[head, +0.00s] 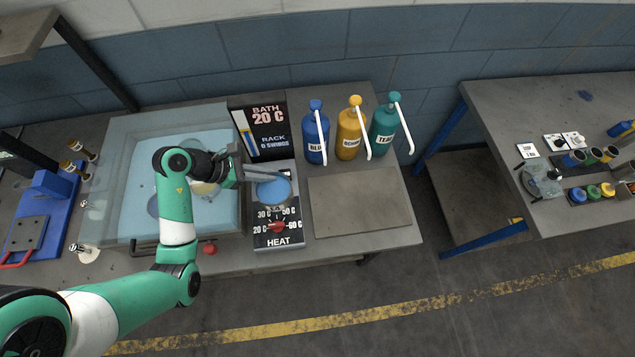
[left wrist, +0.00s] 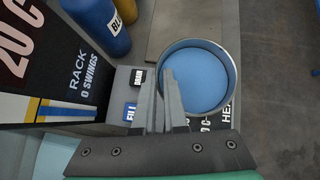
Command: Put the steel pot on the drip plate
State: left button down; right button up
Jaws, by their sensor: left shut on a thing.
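The steel pot (head: 273,191) is round, with blue inside it, and shows over the heat panel (head: 279,241). In the left wrist view the fingers (left wrist: 172,98) reach over the edge of the pot (left wrist: 234,72), which looks roughly level. I cannot tell how high the pot is above the panel. The drip plate (head: 358,203) is a flat, bare grey plate to the right of the panel. My right gripper is not in view.
Blue (head: 315,140), ochre (head: 349,135) and teal (head: 383,132) pump bottles stand behind the drip plate. The bath display (head: 259,128) stands behind the pot. The clear-walled bath (head: 133,205) is to the left. A second table (head: 500,110) stands beyond a gap at right.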

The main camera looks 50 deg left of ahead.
pick_arm(q)
jog(key=b+x, duration=0.1)
jog(key=x, duration=0.4)
jog(key=w+r+b+x, duration=0.1)
jog(key=x, duration=0.4)
jog(key=w+r+b+x, duration=0.1)
jog(key=x, duration=0.5)
jog(key=shift+w+d, duration=0.1)
jog(key=shift+d, duration=0.15)
jog(key=shift+w+d+f+b, duration=0.15)
jog(key=shift+f+b, duration=0.65)
jog(key=shift+f, duration=1)
jog(key=shift+f, duration=0.1)
jog(key=c, duration=0.9)
grip_release()
jog(key=shift+c, duration=0.2)
